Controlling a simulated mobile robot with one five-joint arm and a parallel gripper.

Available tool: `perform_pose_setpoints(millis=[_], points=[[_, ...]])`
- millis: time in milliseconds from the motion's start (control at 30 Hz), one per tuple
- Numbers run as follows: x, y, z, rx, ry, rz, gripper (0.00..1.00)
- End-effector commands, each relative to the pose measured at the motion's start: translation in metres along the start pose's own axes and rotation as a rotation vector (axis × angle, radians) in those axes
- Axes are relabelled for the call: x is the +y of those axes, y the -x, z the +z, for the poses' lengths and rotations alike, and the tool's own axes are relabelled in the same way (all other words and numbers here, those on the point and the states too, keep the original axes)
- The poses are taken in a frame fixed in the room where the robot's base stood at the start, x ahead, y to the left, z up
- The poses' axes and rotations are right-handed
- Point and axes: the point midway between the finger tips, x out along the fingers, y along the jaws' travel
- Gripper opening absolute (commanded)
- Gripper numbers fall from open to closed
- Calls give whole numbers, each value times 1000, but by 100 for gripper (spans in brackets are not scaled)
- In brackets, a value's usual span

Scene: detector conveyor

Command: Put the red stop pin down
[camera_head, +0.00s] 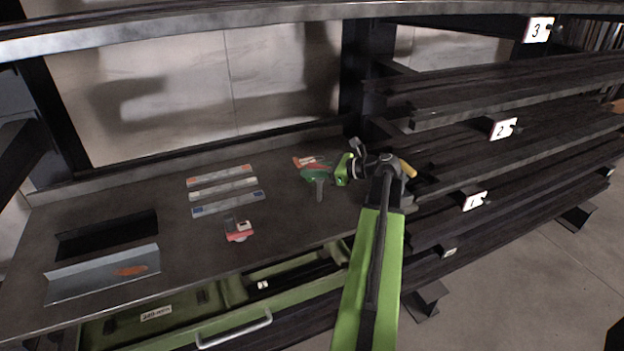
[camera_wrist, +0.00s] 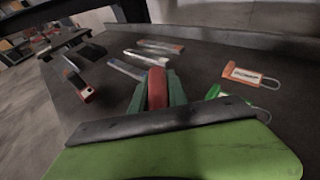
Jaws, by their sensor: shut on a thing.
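My gripper (camera_head: 328,175) reaches over the grey bench from the right in the head view. In the wrist view, my gripper (camera_wrist: 157,93) has its dark green fingers closed on both sides of the red stop pin (camera_wrist: 157,88). Only the pin's rounded red upper part shows; its lower part is hidden behind the dark bar of my gripper. The pin is hard to make out in the head view. I cannot tell whether the pin touches the bench (camera_wrist: 200,60).
An orange tag (camera_wrist: 243,77) and a green tag (camera_wrist: 217,92) lie right of my gripper in the wrist view. Several striped bars (camera_head: 223,190), a red-and-white device (camera_head: 238,231) and metal trays (camera_head: 105,275) lie left. A green drawer (camera_head: 232,325) is below; numbered racks (camera_head: 500,130) stand right.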

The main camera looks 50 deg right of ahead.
Motion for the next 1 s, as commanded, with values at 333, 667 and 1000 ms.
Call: perform_pose_setpoints(millis=[333,667,1000], points=[[0,-2,-4,-1,0,1,0],[0,-1,-2,0,0,1,42],[0,28,5,0,0,-2,42]])
